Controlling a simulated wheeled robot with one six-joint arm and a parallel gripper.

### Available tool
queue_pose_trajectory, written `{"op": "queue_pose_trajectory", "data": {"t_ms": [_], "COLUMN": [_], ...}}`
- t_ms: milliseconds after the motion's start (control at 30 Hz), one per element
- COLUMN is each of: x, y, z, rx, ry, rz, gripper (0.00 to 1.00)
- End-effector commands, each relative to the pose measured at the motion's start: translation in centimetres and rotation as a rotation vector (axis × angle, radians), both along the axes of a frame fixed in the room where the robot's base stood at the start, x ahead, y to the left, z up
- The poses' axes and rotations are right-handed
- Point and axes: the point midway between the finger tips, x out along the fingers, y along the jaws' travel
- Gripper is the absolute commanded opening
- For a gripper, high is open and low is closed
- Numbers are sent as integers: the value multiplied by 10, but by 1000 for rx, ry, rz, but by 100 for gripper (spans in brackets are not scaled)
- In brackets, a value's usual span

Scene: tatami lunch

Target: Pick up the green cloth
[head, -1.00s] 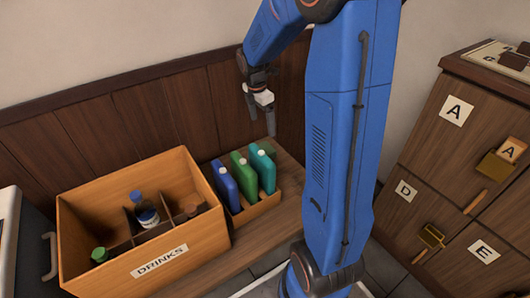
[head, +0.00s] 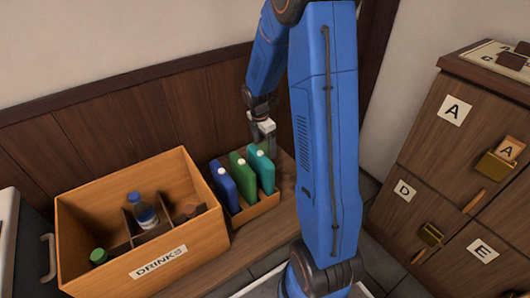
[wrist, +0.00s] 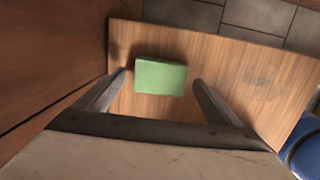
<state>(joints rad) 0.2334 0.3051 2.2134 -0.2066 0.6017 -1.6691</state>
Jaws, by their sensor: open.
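The green cloth (wrist: 160,77) is a small folded block lying on the wooden bench top (wrist: 245,75) in the wrist view. My gripper (wrist: 160,82) is open, with one finger at each side of the cloth in that view. The jaws hold nothing. I cannot tell how high the fingertips are above the bench. In the head view my gripper (head: 264,133) hangs just behind the coloured bottles, and I cannot see the cloth there.
Blue, green and teal bottles (head: 243,177) stand in a small wooden holder close to my gripper. A DRINKS crate (head: 180,235) is left of them. Dark wall panelling (head: 130,130) runs behind the bench. Lettered drawers (head: 430,150) stand at right.

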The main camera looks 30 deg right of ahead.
Motion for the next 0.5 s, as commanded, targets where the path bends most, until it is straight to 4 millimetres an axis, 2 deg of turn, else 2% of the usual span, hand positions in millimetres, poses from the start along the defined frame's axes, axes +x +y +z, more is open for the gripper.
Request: {"op": "queue_pose_trajectory", "data": {"t_ms": [100, 333, 367, 500], "x": [0, 0, 0, 0], "y": [-1, -1, -1, -1], "z": [-8, -9, -9, -9], "rx": [0, 0, 0, 0], "ry": [1, -1, -1, -1], "rz": [0, 0, 0, 0], "gripper": [88, 88, 85, 52]}}
